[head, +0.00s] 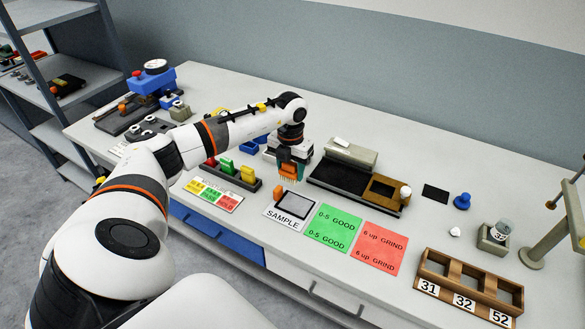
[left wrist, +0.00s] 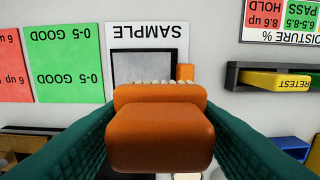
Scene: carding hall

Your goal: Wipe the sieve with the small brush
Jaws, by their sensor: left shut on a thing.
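My left gripper (head: 291,160) is shut on the small orange brush (left wrist: 160,125), with a teal finger on each side of it in the left wrist view. In the head view the brush (head: 288,172) points down, its bristles just above the back edge of the SAMPLE card. A flat grey square with a dark frame and an orange grip, which looks like the sieve (head: 293,204), lies on that card. It also shows in the left wrist view (left wrist: 143,64), partly hidden by the brush. The brush appears apart from it. My right gripper is not in view.
A green card (head: 333,229) and a red card (head: 379,248) lie right of the SAMPLE card. A long dark tray (head: 340,178) stands behind. A rack of coloured blocks (head: 232,174) is at left, a wooden numbered box (head: 470,282) at front right.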

